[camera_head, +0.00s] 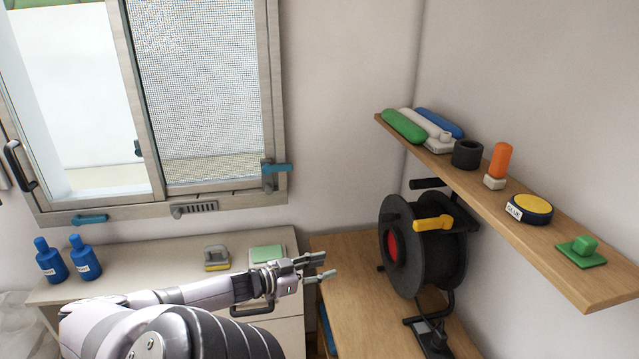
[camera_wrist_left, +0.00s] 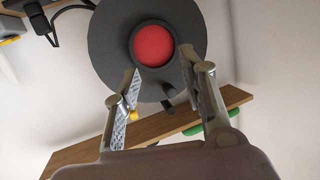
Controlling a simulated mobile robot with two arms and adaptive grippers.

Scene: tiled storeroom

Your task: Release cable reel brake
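A black cable reel (camera_head: 440,262) stands on a wooden surface, with a red round hub (camera_head: 392,246) on its left face and a yellow lever (camera_head: 433,223) near its top. In the left wrist view the reel's dark disc (camera_wrist_left: 108,42) and red hub (camera_wrist_left: 153,45) lie ahead of the fingers; a small yellow piece also shows beside the left finger. My left gripper (camera_head: 325,266) is open and empty, left of the reel and apart from it, pointing towards it. Which part is the brake is not marked. My right gripper is out of view.
A wooden shelf (camera_head: 570,257) overhangs on the right, holding several items, including an orange-topped piece (camera_head: 501,163) and a yellow-topped round tin (camera_head: 530,208). A black plug block (camera_head: 432,337) lies before the reel. Blue bottles (camera_head: 52,262) stand at the left, below the window.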

